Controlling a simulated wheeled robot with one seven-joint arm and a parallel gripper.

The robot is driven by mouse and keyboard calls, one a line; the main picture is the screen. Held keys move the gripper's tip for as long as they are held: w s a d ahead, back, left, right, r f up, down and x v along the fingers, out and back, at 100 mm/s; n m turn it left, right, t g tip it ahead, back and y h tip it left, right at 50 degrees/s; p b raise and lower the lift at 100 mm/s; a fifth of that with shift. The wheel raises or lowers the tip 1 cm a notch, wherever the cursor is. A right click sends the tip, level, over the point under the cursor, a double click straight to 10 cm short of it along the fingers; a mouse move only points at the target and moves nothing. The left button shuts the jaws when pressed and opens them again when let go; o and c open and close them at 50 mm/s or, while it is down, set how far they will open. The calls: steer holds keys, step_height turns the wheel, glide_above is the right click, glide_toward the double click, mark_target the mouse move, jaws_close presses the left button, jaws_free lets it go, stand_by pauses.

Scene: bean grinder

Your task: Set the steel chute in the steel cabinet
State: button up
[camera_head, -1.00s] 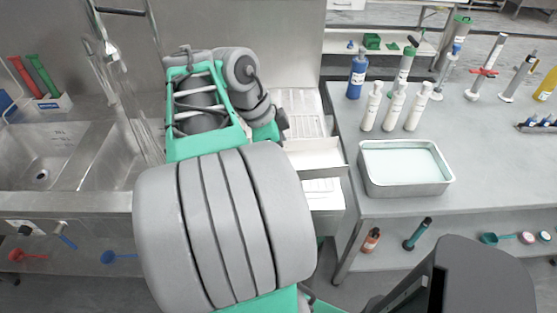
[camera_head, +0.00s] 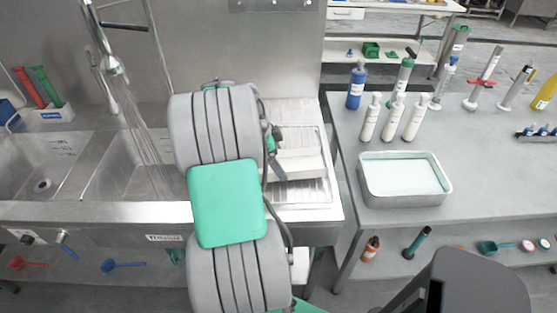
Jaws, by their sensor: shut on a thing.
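A pale, box-like steel piece (camera_head: 303,165), which looks like the steel chute, is over the ribbed drainboard right of the sink. My gripper (camera_head: 275,158) is a small dark shape at its left side, shut on it. My own arm covers most of the gripper and the chute's left end. Whether the chute touches the drainboard or hangs just above it, I cannot tell. I cannot pick out a steel cabinet with certainty in this view.
The sink counter (camera_head: 100,212) has two basins and a running tap (camera_head: 112,68) on the left. On the right, a grey bench (camera_head: 480,150) holds a steel tray (camera_head: 404,200), white bottles (camera_head: 392,118) and a blue bottle (camera_head: 356,86). Scoops lie on the shelves below.

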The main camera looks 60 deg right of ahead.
steer(key=shift+f, duration=0.15)
steer(key=shift+c, duration=0.9)
steer(key=o, duration=1.8)
steer(key=shift+f, duration=0.1)
